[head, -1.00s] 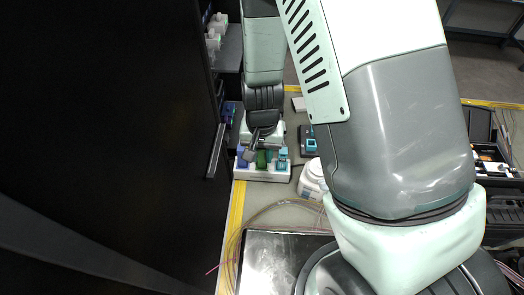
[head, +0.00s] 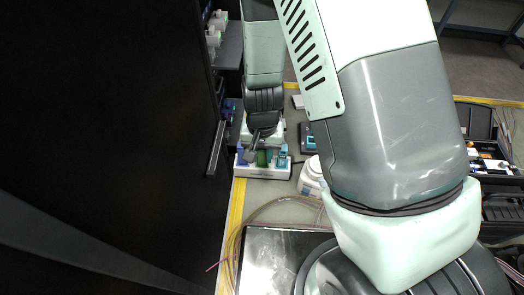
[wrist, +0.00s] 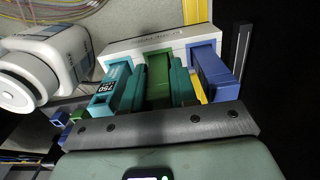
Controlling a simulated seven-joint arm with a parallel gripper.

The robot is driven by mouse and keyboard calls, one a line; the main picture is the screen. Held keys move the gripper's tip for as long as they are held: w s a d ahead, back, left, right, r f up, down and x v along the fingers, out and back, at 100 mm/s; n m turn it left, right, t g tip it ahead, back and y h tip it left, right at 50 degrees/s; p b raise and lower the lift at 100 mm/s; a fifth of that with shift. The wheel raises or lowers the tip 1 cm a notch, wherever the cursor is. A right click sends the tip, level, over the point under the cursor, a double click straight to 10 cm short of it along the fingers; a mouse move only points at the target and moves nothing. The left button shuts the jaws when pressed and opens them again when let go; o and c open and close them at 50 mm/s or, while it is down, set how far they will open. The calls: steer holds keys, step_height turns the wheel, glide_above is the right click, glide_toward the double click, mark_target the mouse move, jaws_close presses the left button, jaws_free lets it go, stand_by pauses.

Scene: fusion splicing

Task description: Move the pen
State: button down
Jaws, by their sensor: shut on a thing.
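My gripper (head: 255,142) is above the white rack (head: 262,172) at the left edge of the bench. In the wrist view, its two dark teal fingers (wrist: 157,78) are shut around a green pen-like piece (wrist: 157,92), one on each side. That piece runs to a green square socket on the white rack (wrist: 150,42), and I cannot tell whether it is seated or partly lifted. A teal piece marked 750 (wrist: 106,90) stands to its left and a blue one (wrist: 214,78) to its right. In the head view the green part (head: 262,158) is partly hidden by my gripper.
A rounded white device (head: 310,178) stands right of the rack, close by; it also shows in the wrist view (wrist: 48,62). A dark cabinet (head: 110,140) borders the bench on the left. Loose coiled fibres (head: 270,208) lie in front of the rack.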

steer(key=c, duration=0.8)
jaws_free()
steer(key=shift+r, duration=3)
steer(key=shift+r, duration=3)
